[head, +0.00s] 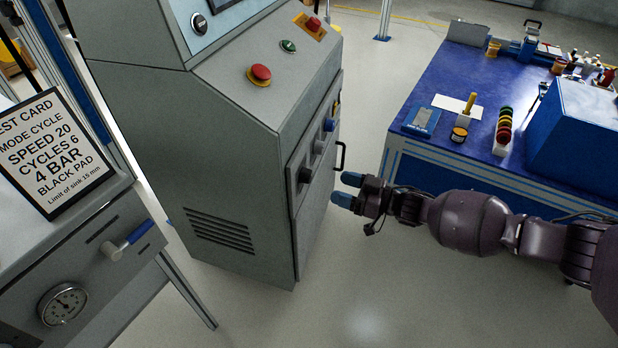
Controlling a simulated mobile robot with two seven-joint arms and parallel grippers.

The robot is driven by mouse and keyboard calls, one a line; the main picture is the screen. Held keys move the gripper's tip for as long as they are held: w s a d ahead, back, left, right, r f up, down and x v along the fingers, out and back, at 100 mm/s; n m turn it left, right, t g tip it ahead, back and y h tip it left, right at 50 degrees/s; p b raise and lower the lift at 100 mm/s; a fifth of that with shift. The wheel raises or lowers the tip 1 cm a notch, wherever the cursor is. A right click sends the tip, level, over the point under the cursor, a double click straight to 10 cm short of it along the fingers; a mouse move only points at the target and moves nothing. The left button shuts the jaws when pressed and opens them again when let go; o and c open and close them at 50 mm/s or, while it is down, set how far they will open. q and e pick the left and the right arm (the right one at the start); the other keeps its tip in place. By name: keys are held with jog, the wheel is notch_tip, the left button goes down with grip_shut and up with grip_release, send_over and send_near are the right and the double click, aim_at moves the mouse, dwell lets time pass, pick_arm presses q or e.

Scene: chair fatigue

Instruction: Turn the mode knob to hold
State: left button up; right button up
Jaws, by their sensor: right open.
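A grey control cabinet (225,115) stands in the middle of the head view. Its right-hand side panel, seen at a steep angle, carries a black knob (306,175), a grey knob (320,147) and a blue knob (329,124) in a slanting row. A black bar handle (341,157) sticks out beside them. I cannot read any labels, so I cannot tell which is the mode knob or its setting. My right gripper (347,189) is open and empty, its blue fingertips pointing left toward this panel, right of the black knob and apart from it. My left gripper is not in view.
A red mushroom button (260,74) and a green button (288,46) sit on the cabinet top. A test card (52,150) reading "MODE CYCLE" stands at left above a gauge (62,304). A blue workbench (450,99) with tools stands right. Floor between is clear.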

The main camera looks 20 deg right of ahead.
aim_at(311, 178)
jog(key=b+x, duration=0.1)
jog(key=x, duration=0.7)
jog(key=shift+w+a+f+b, duration=0.15)
jog(key=shift+w+a+b, duration=0.05)
jog(key=shift+b, duration=0.15)
jog(key=c, duration=0.9)
